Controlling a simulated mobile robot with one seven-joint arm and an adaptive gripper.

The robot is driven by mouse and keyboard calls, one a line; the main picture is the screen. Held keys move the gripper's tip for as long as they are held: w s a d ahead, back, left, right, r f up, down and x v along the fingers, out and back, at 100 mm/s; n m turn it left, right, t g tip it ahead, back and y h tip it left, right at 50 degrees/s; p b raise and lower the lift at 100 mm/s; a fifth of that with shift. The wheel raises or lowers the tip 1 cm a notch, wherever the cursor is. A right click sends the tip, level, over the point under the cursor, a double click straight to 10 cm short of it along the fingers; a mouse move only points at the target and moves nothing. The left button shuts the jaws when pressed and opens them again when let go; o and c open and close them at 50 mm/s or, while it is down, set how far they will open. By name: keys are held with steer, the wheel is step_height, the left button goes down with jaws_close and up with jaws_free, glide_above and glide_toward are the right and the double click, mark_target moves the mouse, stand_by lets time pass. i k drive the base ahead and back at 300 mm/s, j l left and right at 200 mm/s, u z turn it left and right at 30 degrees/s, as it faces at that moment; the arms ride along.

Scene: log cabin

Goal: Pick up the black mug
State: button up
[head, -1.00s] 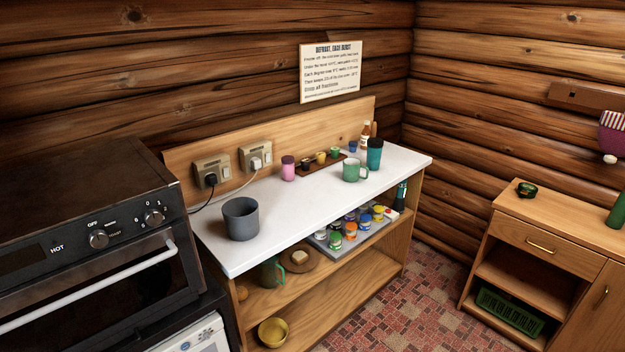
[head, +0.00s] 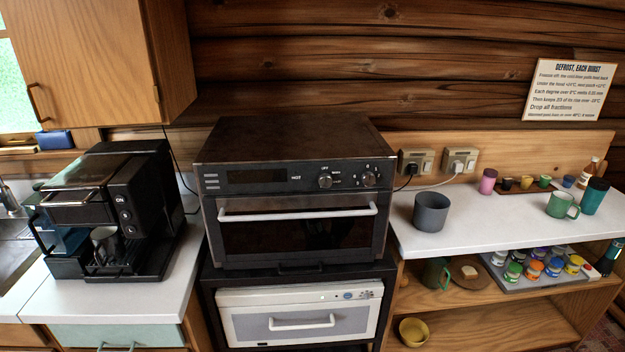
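A small dark grey or black cup (head: 105,244), possibly a mug, stands in the black coffee machine (head: 112,205) at the left, under its head. Its inside looks lighter, and I cannot make out a handle clearly. A tiny dark cup (head: 507,184) stands on a brown board at the right, too small to identify as a mug. A grey pot-like container (head: 431,212) without a visible handle stands on the white shelf top. My gripper is not in view.
A green mug (head: 560,205) and teal tumbler (head: 595,196) stand at the right. A wooden cabinet (head: 95,60) hangs above the coffee machine. The white counter before the machine (head: 95,303) is clear.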

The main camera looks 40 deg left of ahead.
mark_target(107, 240)
steer(key=u, duration=2.7)
steer(key=i+l+u, duration=0.35)
steer(key=i, duration=0.15)
steer(key=i+l+u, duration=0.4)
steer(key=i+l, duration=0.1)
